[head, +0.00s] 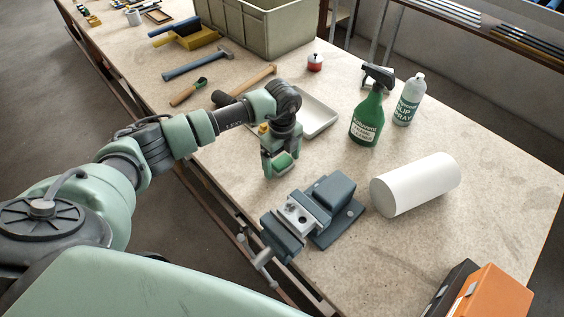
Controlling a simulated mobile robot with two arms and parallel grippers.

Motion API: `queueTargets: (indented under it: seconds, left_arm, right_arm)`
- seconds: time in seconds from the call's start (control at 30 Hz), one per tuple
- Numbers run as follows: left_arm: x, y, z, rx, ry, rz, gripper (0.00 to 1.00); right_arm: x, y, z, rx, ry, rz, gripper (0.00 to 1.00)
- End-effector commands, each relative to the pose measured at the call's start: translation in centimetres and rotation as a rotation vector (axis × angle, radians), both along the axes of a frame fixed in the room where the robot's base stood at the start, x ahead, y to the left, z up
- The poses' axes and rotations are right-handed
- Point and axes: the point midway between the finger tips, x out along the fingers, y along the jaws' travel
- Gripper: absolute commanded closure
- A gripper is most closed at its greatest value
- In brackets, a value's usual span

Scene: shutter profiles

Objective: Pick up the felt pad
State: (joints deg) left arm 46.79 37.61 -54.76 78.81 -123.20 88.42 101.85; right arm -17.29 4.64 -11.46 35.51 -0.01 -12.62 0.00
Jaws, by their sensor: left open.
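I cannot make out a felt pad for sure in the head view; it may be hidden behind my left arm and gripper or too small to tell. My left gripper (278,168) points down over the workbench, just behind the blue-grey vise and in front of the shallow metal tray. Its green fingers are apart, and I see nothing clearly held between them. My right gripper is not in view.
The vise (310,213) stands at the bench's front edge. The tray (323,122), a hammer (197,64) and a large bin (262,25) lie behind.

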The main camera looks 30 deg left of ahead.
Motion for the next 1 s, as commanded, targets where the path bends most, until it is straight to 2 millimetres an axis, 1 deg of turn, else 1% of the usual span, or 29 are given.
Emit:
queueTargets:
  seconds: [0.1, 0.13, 0.17, 0.2, 0.27, 0.3, 0.37, 0.63, 0.77, 0.87, 1.0]
  left_arm:
    - [0.0, 0.0, 0.0, 0.0, 0.0, 0.0, 0.13]
    - [0.0, 0.0, 0.0, 0.0, 0.0, 0.0, 0.16]
    - [0.0, 0.0, 0.0, 0.0, 0.0, 0.0, 0.24]
    - [0.0, 0.0, 0.0, 0.0, 0.0, 0.0, 0.35]
    - [0.0, 0.0, 0.0, 0.0, 0.0, 0.0, 0.52]
    - [0.0, 0.0, 0.0, 0.0, 0.0, 0.0, 0.63]
    - [0.0, 0.0, 0.0, 0.0, 0.0, 0.0, 0.8]
    - [0.0, 0.0, 0.1, 0.0, -0.001, 0.001, 0.8]
    - [0.1, 0.1, 0.8, 0.0, -0.002, 0.001, 0.8]
    - [0.1, 0.0, 1.8, 0.0, -0.004, 0.0, 0.8]
    - [0.2, 0.1, 4.3, 0.0, -0.005, 0.0, 0.8]
  right_arm:
    - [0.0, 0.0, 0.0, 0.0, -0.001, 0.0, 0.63]
    - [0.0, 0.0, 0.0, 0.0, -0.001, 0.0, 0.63]
    - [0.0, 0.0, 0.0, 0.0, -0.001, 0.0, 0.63]
    - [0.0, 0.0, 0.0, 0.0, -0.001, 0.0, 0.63]
    - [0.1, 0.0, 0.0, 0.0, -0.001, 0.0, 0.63]
    - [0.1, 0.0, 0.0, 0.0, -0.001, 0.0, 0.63]
    - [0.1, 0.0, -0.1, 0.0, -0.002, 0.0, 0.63]
    - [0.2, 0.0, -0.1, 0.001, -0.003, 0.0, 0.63]
    - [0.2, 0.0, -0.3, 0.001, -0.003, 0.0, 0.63]
    - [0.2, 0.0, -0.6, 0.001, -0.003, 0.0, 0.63]
    - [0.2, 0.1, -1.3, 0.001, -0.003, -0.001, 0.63]
